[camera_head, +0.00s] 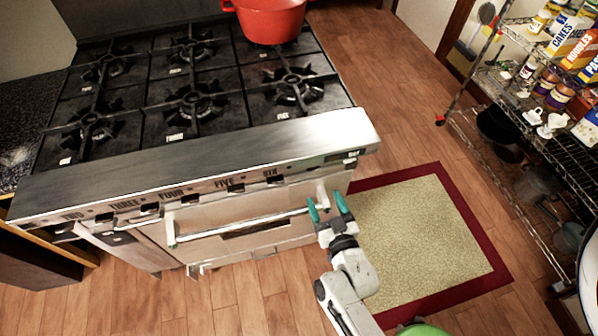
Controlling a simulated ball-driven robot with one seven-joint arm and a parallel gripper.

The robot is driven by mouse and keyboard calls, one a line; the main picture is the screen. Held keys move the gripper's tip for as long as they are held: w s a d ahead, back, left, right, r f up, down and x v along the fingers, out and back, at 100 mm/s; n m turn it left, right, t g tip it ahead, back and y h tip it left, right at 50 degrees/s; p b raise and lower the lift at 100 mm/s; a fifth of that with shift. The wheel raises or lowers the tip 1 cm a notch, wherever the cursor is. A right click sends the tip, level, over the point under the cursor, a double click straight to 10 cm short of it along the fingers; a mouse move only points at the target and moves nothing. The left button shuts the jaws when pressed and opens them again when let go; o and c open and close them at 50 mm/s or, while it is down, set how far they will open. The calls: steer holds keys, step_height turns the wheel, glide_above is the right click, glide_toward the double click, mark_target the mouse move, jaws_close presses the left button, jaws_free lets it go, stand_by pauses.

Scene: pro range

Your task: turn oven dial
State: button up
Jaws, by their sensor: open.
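The oven range (210,177) has a steel front edge and black burners on top. Several dark dials sit in a row under the front edge, with labels above them. One dial (236,188) is under the label "FIVE" and another dial (273,180) is near the label "SIX". My gripper (327,204), with teal fingers, is open and empty. It is in front of the range's right end, near the right end of the oven door handle (240,227). I cannot tell whether it touches the handle. The dials' faces are mostly hidden from this high view.
A red pot (268,18) stands on the back right burner. A beige mat with a red border (425,240) lies on the wooden floor right of the range. A wire shelf (520,165) with food boxes and jars stands at the right.

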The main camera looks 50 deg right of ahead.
mark_target(314, 170)
steer(key=shift+h, duration=0.4)
steer(key=x, duration=0.3)
steer(key=p+x, duration=0.1)
steer(key=x, duration=0.3)
steer(key=p+x, duration=0.1)
steer(key=x, duration=0.2)
steer(key=shift+w+d+r, duration=0.1)
steer(key=shift+w+r, duration=0.1)
steer(key=shift+r, duration=0.15)
steer(key=c, duration=1.1)
